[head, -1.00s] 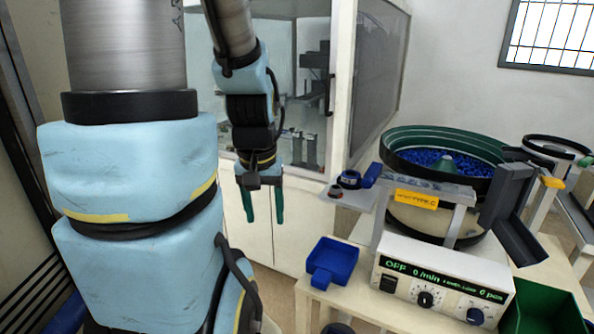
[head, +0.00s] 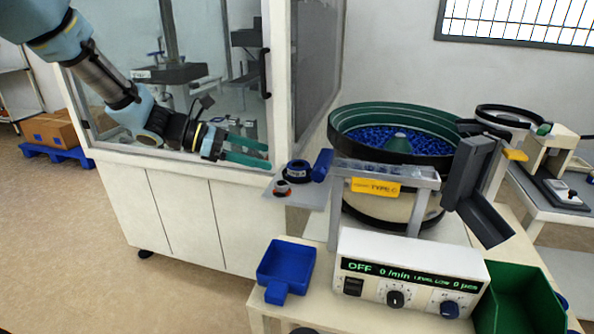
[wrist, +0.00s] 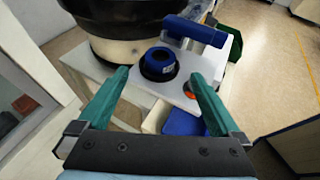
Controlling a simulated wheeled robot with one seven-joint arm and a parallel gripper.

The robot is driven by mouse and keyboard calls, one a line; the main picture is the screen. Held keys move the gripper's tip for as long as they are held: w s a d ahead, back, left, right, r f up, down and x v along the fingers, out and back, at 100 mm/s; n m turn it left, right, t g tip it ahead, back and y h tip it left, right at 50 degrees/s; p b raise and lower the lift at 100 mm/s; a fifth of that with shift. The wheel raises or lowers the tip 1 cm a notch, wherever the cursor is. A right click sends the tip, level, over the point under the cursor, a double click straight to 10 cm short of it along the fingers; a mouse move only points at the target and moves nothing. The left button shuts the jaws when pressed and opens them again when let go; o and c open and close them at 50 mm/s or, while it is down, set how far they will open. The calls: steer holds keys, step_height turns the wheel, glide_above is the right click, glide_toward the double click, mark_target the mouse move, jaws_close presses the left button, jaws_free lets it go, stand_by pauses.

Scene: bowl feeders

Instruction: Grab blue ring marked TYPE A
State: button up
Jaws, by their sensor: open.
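A dark blue ring (head: 297,171) lies in a black round holder on a small pale plate (head: 310,194) attached to the bowl feeder's front left. It also shows in the wrist view (wrist: 157,56), with a small pale mark too small to read. My gripper (head: 269,157) is open and empty, with green fingers pointing right toward the plate in the head view. In the wrist view the ring appears between and beyond the fingertips (wrist: 160,75), apart from them.
A small grey-and-orange piece (head: 282,189) sits beside the ring, and a blue handle-like block (head: 322,165) stands behind it. The feeder bowl (head: 340,125) carries a yellow TYPE C label (head: 376,187). A blue tray (head: 287,264) and control box (head: 410,268) are below.

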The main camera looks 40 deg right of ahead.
mark_target(295, 165)
steer(key=p+x, duration=0.1)
steer(key=x, duration=0.7)
steer(key=shift+s+d+f+p, duration=0.15)
steer(key=shift+d+p, duration=0.05)
steer(key=shift+p, duration=0.15)
steer(key=c, duration=1.5)
